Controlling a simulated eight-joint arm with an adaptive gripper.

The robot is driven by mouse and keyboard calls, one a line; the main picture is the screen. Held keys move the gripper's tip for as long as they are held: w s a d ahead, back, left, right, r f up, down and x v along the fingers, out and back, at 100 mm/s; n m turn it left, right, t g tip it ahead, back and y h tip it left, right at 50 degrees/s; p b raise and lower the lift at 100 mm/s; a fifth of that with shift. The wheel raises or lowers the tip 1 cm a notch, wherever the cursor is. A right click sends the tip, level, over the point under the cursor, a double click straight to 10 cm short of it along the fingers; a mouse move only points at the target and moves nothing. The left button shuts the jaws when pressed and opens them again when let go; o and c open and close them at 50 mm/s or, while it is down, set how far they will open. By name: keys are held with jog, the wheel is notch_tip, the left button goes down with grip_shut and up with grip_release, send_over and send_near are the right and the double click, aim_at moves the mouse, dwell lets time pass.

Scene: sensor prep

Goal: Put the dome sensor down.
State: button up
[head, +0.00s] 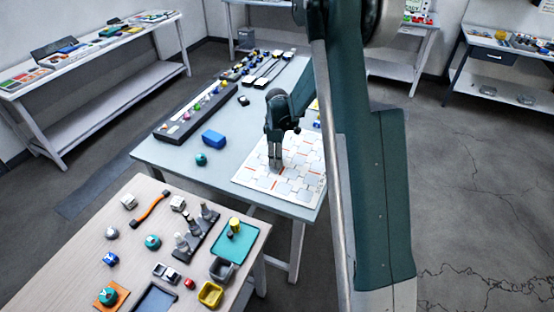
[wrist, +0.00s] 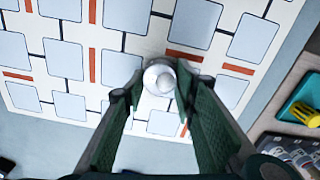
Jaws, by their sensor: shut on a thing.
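My gripper (head: 275,165) points down over the white board (head: 246,181) with grey squares and orange bars. In the wrist view its two green fingers (wrist: 159,92) are shut on the dome sensor (wrist: 158,76), a small pale round thing with a rounded top. The fingers grip it from both sides. The board (wrist: 109,42) lies under it, and I cannot tell whether the sensor touches the board. In the head view the sensor is too small and covered to make out.
A blue box (head: 213,138) and a teal round part (head: 201,159) stand left of the board. A dark strip (head: 180,130) with coloured knobs lies farther left.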

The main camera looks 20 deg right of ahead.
jog(key=shift+f, duration=0.2)
jog(key=o, duration=0.9)
jog(key=shift+r, duration=0.2)
notch_tip(320, 180, up, 12)
jog(key=p, duration=0.1)
jog(key=shift+p, duration=0.4)
dwell(0.3)
